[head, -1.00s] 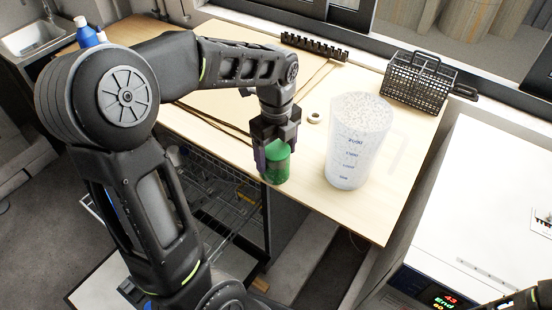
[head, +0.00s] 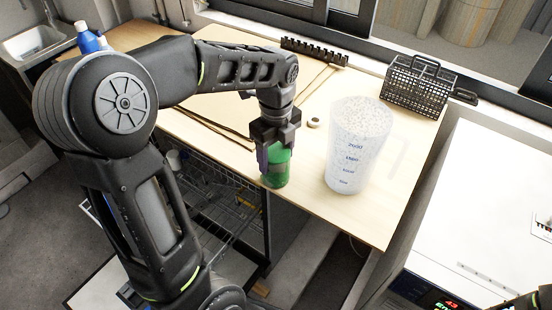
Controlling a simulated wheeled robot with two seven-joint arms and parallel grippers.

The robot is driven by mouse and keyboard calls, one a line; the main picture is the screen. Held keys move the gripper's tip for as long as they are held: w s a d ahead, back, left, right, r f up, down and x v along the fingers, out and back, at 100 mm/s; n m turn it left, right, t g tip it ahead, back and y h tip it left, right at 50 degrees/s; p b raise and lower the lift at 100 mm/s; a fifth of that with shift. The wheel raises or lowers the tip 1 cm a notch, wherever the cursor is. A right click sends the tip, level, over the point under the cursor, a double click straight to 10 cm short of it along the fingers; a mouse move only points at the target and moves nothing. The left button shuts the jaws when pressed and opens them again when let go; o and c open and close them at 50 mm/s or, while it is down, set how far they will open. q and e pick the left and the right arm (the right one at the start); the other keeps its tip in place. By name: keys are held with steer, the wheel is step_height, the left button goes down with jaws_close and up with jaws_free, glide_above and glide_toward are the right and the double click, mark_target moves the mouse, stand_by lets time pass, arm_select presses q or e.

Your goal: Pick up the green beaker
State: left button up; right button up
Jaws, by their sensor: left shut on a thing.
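The green beaker (head: 277,171) is near the front edge of the wooden table, in the middle of the head view. My left gripper (head: 271,158) comes down on it from above and is shut on it, with a dark finger along its left side. The gripper hides the beaker's upper part. I cannot tell whether the beaker's base touches the table. My right gripper is not in view; only a dark part of my right arm shows at the bottom right corner.
A large clear measuring jug (head: 357,147) stands just right of the green beaker. A roll of tape (head: 314,123), a black rack (head: 314,50) and a black wire basket (head: 416,86) are farther back. A white oven (head: 483,215) is at the right. Bare table (head: 350,215) lies in front of the jug.

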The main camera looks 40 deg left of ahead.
arm_select(q)
step_height(320, 180, up, 10)
steer(key=shift+f+b, duration=0.25)
steer(key=shift+b, duration=0.3)
stand_by(0.3)
